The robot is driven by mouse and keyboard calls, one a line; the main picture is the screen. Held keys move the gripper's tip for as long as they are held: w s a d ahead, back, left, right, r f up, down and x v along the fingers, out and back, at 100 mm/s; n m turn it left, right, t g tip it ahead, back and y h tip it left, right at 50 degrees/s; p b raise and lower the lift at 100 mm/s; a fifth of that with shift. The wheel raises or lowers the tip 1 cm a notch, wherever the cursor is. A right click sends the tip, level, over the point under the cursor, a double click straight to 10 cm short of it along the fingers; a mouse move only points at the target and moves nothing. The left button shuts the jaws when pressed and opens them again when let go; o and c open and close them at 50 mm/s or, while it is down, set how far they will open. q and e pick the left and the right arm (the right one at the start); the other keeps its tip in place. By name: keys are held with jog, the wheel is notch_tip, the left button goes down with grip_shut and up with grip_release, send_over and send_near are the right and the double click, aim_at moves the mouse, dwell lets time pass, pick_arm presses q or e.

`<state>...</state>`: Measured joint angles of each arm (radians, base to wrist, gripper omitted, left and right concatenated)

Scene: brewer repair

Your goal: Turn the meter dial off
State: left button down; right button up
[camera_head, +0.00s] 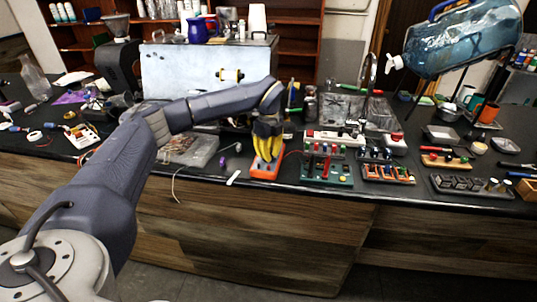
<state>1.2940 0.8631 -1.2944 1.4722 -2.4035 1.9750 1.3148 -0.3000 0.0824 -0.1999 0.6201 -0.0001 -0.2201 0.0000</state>
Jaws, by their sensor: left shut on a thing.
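An orange meter (265,174) lies on the black counter near its front edge, in the middle of the head view. My left gripper (267,155) reaches down onto the meter from above, its yellow fingers over the meter's face. It is shut on the meter's dial, which the fingers hide, so I cannot tell the dial's setting. My right gripper is not in view.
A large metal-fronted brewer (185,70) stands behind my left arm. A green circuit board (327,172) and other boards lie to the right of the meter. A blue water jug (465,38) on a stand is at the back right. A white strip (233,178) lies left of the meter.

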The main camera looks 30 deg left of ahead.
pick_arm(q)
jog(key=c, duration=1.5)
grip_release()
jog(key=shift+o, duration=0.2)
notch_tip(320, 180, up, 12)
